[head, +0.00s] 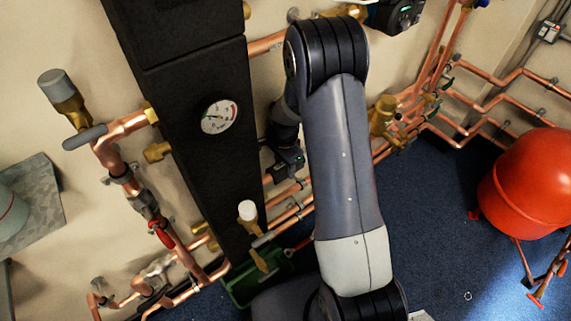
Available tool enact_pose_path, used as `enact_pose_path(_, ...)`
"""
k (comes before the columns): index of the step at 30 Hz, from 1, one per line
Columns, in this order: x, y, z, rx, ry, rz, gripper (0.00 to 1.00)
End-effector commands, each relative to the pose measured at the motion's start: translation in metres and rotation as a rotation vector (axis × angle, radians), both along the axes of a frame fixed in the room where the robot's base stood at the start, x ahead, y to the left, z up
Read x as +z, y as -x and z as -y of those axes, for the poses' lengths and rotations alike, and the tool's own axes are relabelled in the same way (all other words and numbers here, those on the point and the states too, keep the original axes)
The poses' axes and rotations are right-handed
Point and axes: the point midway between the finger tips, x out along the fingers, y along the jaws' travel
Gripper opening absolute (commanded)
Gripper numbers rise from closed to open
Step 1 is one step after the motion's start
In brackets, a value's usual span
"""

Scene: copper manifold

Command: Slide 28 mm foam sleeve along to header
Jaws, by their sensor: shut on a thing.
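The header (172,90) is a tall black insulated box, tilted in the head view, with a round white gauge (220,117) on its face. My arm comes up from the bottom, bends near the top, and reaches down behind its own forearm. My gripper (287,168) is just right of the header, at the copper pipes (283,196) that run out from its side. It is shut on a dark piece, which seems to be the foam sleeve. The sleeve's outline and ends are hard to make out against the dark fingers, and my forearm hides the pipes farther right.
A brass valve with a white cap (248,211) stands low at the header's front, above a green crate (243,288). Copper pipes with a red-handled valve (162,236) crowd the left. A red vessel (530,180) stands right. Blue floor (430,220) lies clear between.

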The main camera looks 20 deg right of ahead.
Motion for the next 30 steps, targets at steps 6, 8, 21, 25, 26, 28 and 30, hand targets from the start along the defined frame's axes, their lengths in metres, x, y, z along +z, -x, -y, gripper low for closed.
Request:
enact_pose_path(6, 0.0, 0.003, -0.007, 0.0, 0.0, 0.0, 0.27)
enact_pose_path(8, 0.0, 0.003, -0.008, 0.0, 0.0, 0.0, 0.27)
enact_pose_path(21, 0.0, 0.008, -0.02, 0.0, 0.0, 0.001, 0.27)
enact_pose_path(25, 0.0, 0.01, -0.024, 0.0, 0.0, 0.0, 0.27)
enact_pose_path(26, 0.0, 0.01, -0.025, 0.001, 0.0, 0.0, 0.27)
enact_pose_path(28, 0.0, 0.011, -0.027, 0.001, 0.0, 0.0, 0.27)
enact_pose_path(30, 0.0, 0.012, -0.029, 0.002, 0.0, 0.0, 0.27)
